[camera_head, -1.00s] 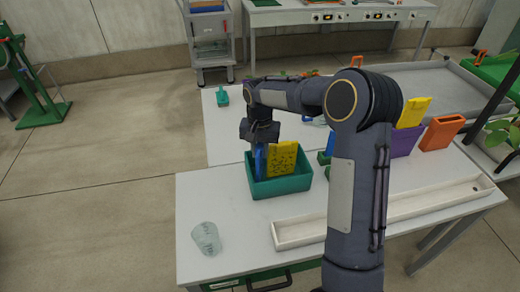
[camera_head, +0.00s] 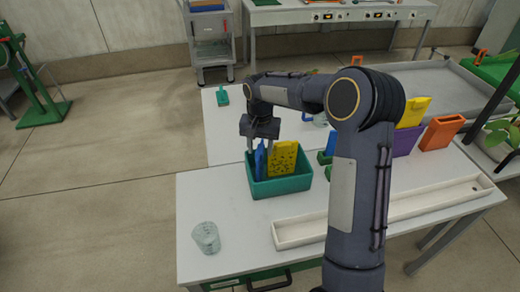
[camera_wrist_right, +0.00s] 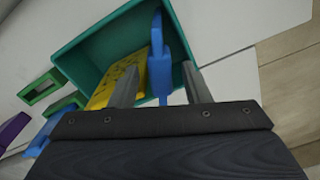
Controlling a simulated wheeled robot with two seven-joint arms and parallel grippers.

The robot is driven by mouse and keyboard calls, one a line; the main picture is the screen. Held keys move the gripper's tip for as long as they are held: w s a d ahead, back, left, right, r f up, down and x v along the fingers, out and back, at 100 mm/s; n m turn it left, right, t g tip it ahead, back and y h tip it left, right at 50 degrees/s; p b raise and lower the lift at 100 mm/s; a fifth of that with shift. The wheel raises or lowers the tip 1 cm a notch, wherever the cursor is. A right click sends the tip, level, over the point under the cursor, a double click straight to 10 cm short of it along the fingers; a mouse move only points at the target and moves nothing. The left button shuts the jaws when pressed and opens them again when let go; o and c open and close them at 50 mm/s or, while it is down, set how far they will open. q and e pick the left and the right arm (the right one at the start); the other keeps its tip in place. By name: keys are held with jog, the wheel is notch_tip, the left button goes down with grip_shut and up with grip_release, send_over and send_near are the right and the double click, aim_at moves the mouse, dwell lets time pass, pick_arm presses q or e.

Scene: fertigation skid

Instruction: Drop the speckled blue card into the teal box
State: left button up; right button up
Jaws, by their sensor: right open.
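The blue card (camera_head: 260,160) stands inside the teal box (camera_head: 282,187), left of a yellow speckled card (camera_head: 283,158). I cannot make out speckles on the blue card. My right gripper (camera_head: 257,145) is above the box, its fingers pointing down and spread. In the right wrist view the blue card (camera_wrist_right: 160,65) shows between the two open fingers of the gripper (camera_wrist_right: 160,82), with gaps at its sides. The teal box (camera_wrist_right: 85,48) and the yellow card (camera_wrist_right: 113,82) also show there. My left gripper is not in view.
A glass beaker (camera_head: 206,238) stands at the front left of the white table. A long white trough (camera_head: 300,235) lies in front of the box. Purple (camera_head: 405,141) and orange (camera_head: 441,133) containers stand to the right. Bare tabletop lies left of the box.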

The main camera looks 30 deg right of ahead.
jog(key=s+r+n+t, duration=0.1)
jog(key=s+r, duration=0.4)
jog(key=r, duration=0.9)
jog(key=s+a+f+n+t+y, duration=0.1)
jog(key=s+a+f, duration=0.1)
jog(key=s, duration=0.6)
jog(key=s+a+f+n+t+y, duration=0.1)
jog(key=s+a+f+n+t, duration=0.1)
jog(key=s, duration=0.7)
jog(key=s+a+f+n+t+y, duration=0.1)
jog(key=s+a, duration=0.2)
jog(key=s, duration=0.5)
jog(key=shift+s+a+f+n+t+y, duration=0.2)
jog(key=shift+f+n+t+y, duration=0.1)
jog(key=shift+f+y, duration=0.1)
jog(key=shift+c, duration=0.7)
